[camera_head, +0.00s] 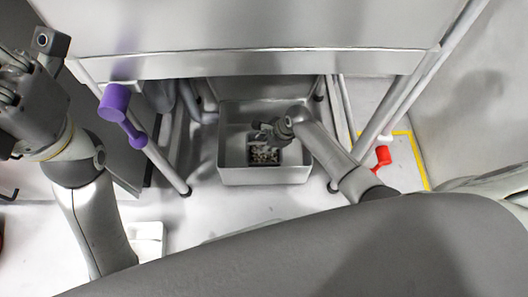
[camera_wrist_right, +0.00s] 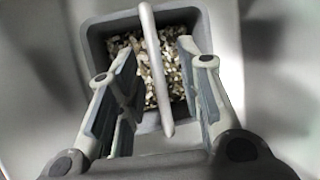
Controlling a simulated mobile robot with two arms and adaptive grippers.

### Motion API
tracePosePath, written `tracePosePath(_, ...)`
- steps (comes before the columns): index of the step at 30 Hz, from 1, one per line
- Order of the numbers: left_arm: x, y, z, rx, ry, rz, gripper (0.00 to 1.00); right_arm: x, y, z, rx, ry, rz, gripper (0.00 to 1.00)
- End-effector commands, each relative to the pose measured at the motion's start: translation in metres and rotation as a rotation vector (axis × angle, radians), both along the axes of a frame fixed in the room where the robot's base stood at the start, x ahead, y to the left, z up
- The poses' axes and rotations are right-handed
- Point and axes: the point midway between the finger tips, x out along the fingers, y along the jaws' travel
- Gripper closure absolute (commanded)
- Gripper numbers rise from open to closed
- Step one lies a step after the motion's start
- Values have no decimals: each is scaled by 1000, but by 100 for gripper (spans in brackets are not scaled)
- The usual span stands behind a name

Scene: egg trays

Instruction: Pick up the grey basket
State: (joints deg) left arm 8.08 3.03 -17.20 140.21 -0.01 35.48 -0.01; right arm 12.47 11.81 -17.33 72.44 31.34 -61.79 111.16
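The grey basket (camera_head: 279,157) is small and dark, and it sits inside a larger grey bin (camera_head: 262,176) under the table. In the right wrist view the basket (camera_wrist_right: 97,40) holds many small brown and pale bits. Its light grey handle (camera_wrist_right: 157,75) arches over the middle. My right gripper (camera_head: 264,133) is above the basket. In the wrist view its fingers (camera_wrist_right: 158,80) are apart, one on each side of the handle, with gaps to it. My left gripper (camera_head: 22,72) is at the upper left, far from the basket; its fingertips are partly cut off.
The table edge (camera_head: 250,64) overhangs the bin, with table legs (camera_head: 160,165) on both sides. A purple object (camera_head: 115,103) shows by the left leg. A red object (camera_head: 382,156) is at the right near yellow floor tape (camera_head: 421,165).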

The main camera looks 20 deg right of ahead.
Motion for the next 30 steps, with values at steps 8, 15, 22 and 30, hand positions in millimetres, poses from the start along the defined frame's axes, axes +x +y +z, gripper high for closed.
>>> tracePosePath(8, -1, 0, 3, -3, 1, -1, 100, 0, 0, -2, 1, 1, -2, 66)
tracePosePath(15, 1, 1, -4, -6, 20, -3, 100, 0, 0, -5, 0, -1, 0, 66)
tracePosePath(22, 3, 1, -5, -2, 24, -2, 100, 0, 0, -5, 0, 0, 0, 75)
tracePosePath(30, 3, 0, -4, 3, 21, -1, 100, 0, 0, -5, 0, 0, 0, 100)
